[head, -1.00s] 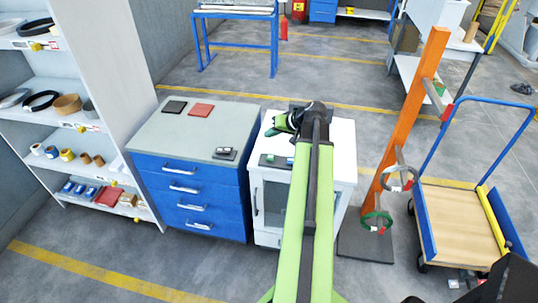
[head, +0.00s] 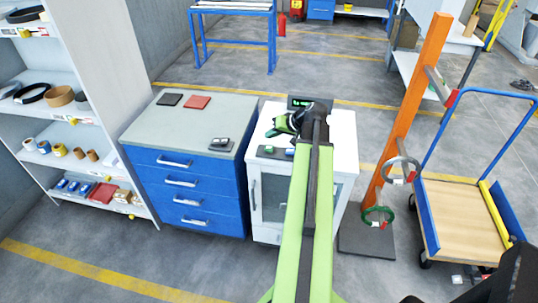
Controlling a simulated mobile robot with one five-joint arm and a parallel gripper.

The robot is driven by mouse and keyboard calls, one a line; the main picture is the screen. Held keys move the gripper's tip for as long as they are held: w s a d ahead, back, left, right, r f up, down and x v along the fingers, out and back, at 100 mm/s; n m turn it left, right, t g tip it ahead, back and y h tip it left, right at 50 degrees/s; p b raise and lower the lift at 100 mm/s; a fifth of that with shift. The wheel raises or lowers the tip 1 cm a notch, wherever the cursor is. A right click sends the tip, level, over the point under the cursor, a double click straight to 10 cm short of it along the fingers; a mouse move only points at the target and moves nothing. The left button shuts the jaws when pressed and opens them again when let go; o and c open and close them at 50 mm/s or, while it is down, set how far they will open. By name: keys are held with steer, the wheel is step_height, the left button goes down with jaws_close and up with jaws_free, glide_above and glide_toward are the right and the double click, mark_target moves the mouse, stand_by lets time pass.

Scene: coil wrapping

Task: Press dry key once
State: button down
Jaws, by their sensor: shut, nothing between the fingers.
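A white cabinet (head: 258,215) with a glass-fronted door stands in the middle, to the right of the blue drawer unit. On its top, near the front edge, lies a dark key panel (head: 267,152) with a small green key and a paler key beside it. The key labels are too small to read. A dark display (head: 299,102) with green characters stands at the back of the top. My gripper (head: 272,132) is shut and empty, above the cabinet top and just behind the panel in the picture. My arm hides the right part of the panel.
The blue drawer unit (head: 183,205) carries a black pad, a red pad (head: 197,102) and a small dark device (head: 219,144). An orange post (head: 412,110) with hanging coils and a blue-railed cart (head: 460,215) stand at right. Shelves stand at left.

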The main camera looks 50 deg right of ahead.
mark_target(271, 148)
steer(key=shift+f+b, duration=0.95)
steer(key=shift+f, duration=0.65)
stand_by(0.6)
steer(key=shift+f+b, duration=0.4)
steer(key=shift+f+b, duration=0.65)
stand_by(0.6)
steer(key=shift+r, duration=0.15)
steer(key=shift+r+p, duration=0.9)
steer(key=shift+p, duration=0.15)
step_height(271, 148, up, 5)
steer(key=p, duration=0.5)
steer(key=shift+r, duration=0.15)
